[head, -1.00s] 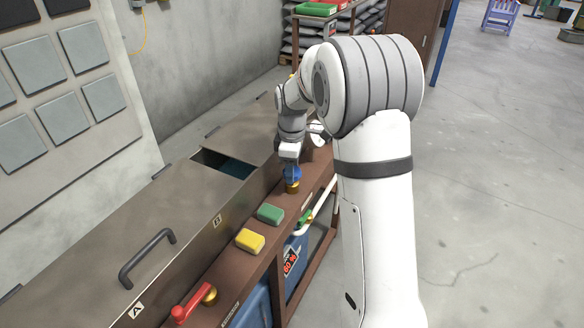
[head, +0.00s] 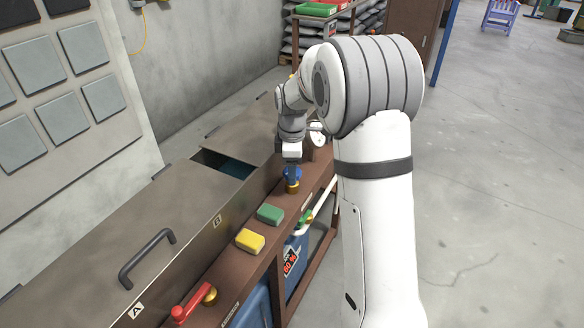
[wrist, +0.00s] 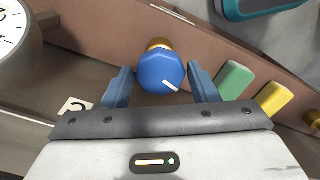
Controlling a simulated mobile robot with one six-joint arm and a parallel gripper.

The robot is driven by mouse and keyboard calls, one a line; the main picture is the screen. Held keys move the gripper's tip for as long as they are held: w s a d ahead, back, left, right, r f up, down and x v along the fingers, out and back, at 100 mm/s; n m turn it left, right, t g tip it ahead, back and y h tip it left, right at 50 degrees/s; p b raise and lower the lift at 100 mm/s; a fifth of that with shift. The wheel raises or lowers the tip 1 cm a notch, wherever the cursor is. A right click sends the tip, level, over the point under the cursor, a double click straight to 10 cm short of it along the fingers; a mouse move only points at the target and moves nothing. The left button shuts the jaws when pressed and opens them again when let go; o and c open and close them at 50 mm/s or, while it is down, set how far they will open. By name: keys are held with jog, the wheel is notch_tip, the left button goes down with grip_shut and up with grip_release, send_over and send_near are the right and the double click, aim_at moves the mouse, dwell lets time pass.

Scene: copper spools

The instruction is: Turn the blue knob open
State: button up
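The blue knob (wrist: 160,72), with a white mark on its face and a brass-coloured base, stands on the brown ledge. In the wrist view it sits between the two blue fingers of my gripper (wrist: 159,69). A narrow gap seems to show on each side, so the fingers look open around the knob, not clamped. In the head view my gripper (head: 291,165) points down over the blue knob (head: 292,175), and the fingers partly blend with it.
A green sponge (head: 270,213) and a yellow sponge (head: 250,241) lie on the ledge near the knob. A red-handled valve (head: 190,306) is farther along it. A round gauge (wrist: 12,28) stands close on the other side. Metal lids (head: 100,262) flank the ledge.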

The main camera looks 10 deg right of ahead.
jog(key=o, duration=0.3)
notch_tip(320, 180, up, 7)
jog(key=shift+f, duration=0.1)
jog(key=shift+r, duration=0.5)
jog(key=shift+s+r, duration=0.1)
jog(key=s+d+m+t, duration=0.1)
jog(key=s+m+t, duration=0.1)
jog(key=s+m, duration=1.3)
jog(key=s, duration=1.3)
jog(key=shift+s+d+m+t, duration=0.3)
jog(key=shift+s+d, duration=0.05)
jog(key=shift+d, duration=0.05)
